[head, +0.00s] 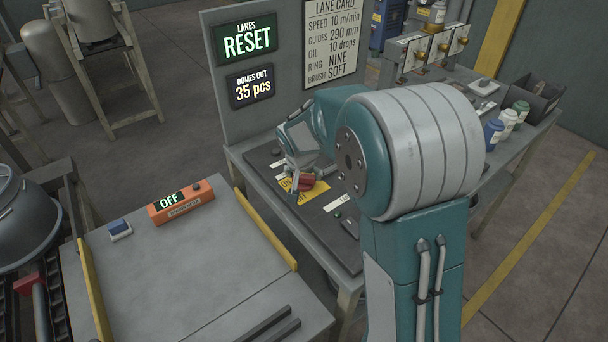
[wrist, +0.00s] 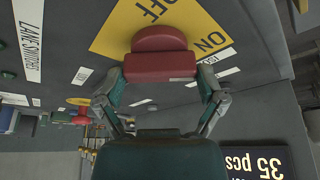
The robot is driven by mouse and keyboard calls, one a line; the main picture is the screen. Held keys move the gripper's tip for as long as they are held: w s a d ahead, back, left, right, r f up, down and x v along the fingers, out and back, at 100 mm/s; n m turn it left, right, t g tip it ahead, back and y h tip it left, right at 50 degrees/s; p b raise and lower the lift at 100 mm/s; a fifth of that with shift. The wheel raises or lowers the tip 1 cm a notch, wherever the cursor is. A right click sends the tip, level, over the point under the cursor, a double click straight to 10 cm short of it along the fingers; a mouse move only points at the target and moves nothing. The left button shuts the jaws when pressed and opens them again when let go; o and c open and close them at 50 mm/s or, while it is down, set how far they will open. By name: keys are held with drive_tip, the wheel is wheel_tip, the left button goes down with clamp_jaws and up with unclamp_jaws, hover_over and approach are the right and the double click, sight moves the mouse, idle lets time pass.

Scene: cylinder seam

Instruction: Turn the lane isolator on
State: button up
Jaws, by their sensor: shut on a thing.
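The lane isolator appears to be the red handle (wrist: 160,65) on a yellow plate (wrist: 112,38) marked OFF and ON in the wrist view. In the head view the red handle (head: 305,182) shows in part on the yellow plate (head: 317,193), on the grey bench panel. My gripper (wrist: 162,78) is shut on the red handle, one finger at each side. In the head view my gripper (head: 301,176) comes down from above and hides part of the handle and plate. I cannot tell which word the handle points to.
An orange box (head: 181,202) showing OFF and a blue button (head: 120,229) sit on the near-left table. Behind the panel, signs read LANES RESET (head: 246,40) and DOMES OUT 35 pcs (head: 251,87). Bottles (head: 507,122) stand at the right of the bench.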

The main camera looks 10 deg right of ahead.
drive_tip(key=o, duration=0.8)
drive_tip(key=shift+a, duration=0.1)
drive_tip(key=shift+r, duration=0.1)
drive_tip(key=v, duration=1.1)
drive_tip(key=shift+s+a+r, duration=0.15)
drive_tip(key=shift+s+r, duration=0.05)
drive_tip(key=shift+r, duration=0.05)
